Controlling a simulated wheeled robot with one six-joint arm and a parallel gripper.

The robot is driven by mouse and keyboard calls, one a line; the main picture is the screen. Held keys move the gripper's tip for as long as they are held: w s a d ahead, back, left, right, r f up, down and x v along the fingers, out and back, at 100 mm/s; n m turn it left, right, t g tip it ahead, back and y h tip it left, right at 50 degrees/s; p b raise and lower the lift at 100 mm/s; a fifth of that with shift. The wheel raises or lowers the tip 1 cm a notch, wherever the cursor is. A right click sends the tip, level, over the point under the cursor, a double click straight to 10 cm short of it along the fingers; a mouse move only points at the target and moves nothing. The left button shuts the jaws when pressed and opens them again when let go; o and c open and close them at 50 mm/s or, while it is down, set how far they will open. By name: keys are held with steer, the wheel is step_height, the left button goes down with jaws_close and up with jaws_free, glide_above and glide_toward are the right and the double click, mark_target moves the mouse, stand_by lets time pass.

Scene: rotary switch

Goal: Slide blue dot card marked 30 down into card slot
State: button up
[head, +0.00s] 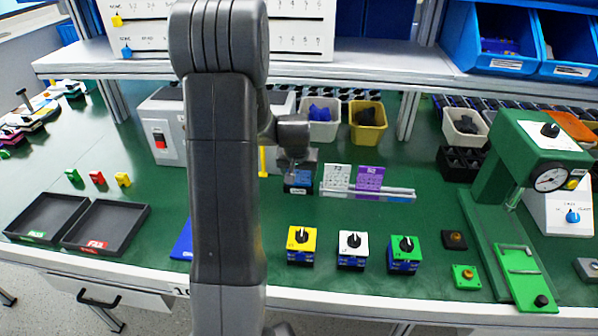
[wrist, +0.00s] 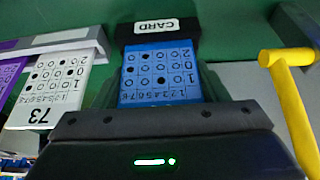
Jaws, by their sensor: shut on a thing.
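The blue dot card (wrist: 160,75) shows in the wrist view with rows of black and white dots. Its number is hidden at the gripper end. My gripper (wrist: 160,108) is shut on the card. The card's far end meets the black card slot block (wrist: 125,32), which has a white CARD label; how deep the card sits cannot be told. In the head view, my gripper (head: 298,165) is above the blue card (head: 298,179), with the slot's label just below it.
A rack (head: 390,194) beside the slot holds a white card (head: 337,177) and a purple card (head: 369,178). A yellow handle (wrist: 288,58) stands close by in the wrist view. Yellow, white and green switch boxes (head: 351,262) stand nearer the front edge.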

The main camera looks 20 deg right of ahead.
steer(key=shift+f, duration=0.2)
steer(key=o, duration=1)
steer(key=shift+r, duration=0.15)
steer(key=v, duration=1.3)
steer(key=shift+s+r, duration=0.15)
steer(key=shift+r, duration=0.15)
step_height(320, 180, up, 9)
steer(key=p, duration=0.7)
steer(key=shift+f, duration=0.15)
